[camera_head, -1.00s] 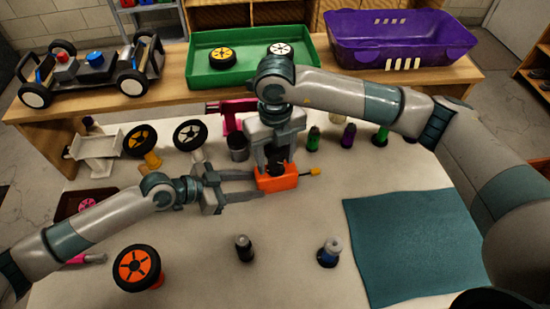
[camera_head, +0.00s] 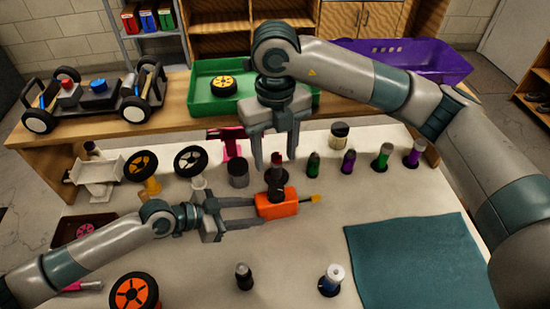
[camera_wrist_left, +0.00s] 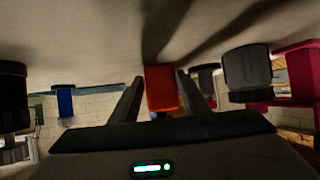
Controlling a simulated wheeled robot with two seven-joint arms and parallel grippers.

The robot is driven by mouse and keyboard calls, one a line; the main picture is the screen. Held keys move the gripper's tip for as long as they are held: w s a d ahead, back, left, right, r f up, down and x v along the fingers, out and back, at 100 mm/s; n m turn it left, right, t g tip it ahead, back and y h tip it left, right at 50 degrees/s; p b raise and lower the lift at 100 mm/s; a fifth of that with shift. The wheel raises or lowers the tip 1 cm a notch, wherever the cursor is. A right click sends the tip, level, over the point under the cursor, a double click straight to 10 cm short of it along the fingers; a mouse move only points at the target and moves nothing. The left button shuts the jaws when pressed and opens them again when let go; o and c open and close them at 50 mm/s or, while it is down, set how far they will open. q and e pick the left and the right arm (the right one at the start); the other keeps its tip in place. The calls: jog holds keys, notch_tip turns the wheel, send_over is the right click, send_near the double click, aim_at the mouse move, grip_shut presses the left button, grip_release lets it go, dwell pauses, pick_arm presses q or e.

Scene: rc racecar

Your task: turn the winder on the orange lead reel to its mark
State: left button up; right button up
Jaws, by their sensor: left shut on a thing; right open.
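The orange lead reel (camera_head: 284,209) stands on the white table, with a short yellow lead end (camera_head: 313,198) sticking out to the right. Its dark winder (camera_head: 275,190) is on top; any mark is too small to make out. My left gripper (camera_head: 259,211) is shut on the reel from the left. In the left wrist view, the orange reel (camera_wrist_left: 161,88) shows between the two fingers. My right gripper (camera_head: 275,163) is open, fingers pointing down, above the winder and apart from it. A dark red bottle (camera_head: 277,158) shows between its fingers, seemingly behind.
Several small bottles, such as a purple one (camera_head: 348,162), stand right of my right gripper. A dark grey cup (camera_head: 238,174) and wheels on stands are at the left. A teal mat (camera_head: 415,262) lies right.

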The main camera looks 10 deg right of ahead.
aim_at(276, 189)
dwell(0.4)
jog(key=n, duration=2.4)
jog(key=shift+w+d+r, duration=0.1)
jog(key=shift+w+r, duration=0.05)
jog(key=shift+w, duration=0.15)
notch_tip(276, 189, down, 12)
dwell(0.4)
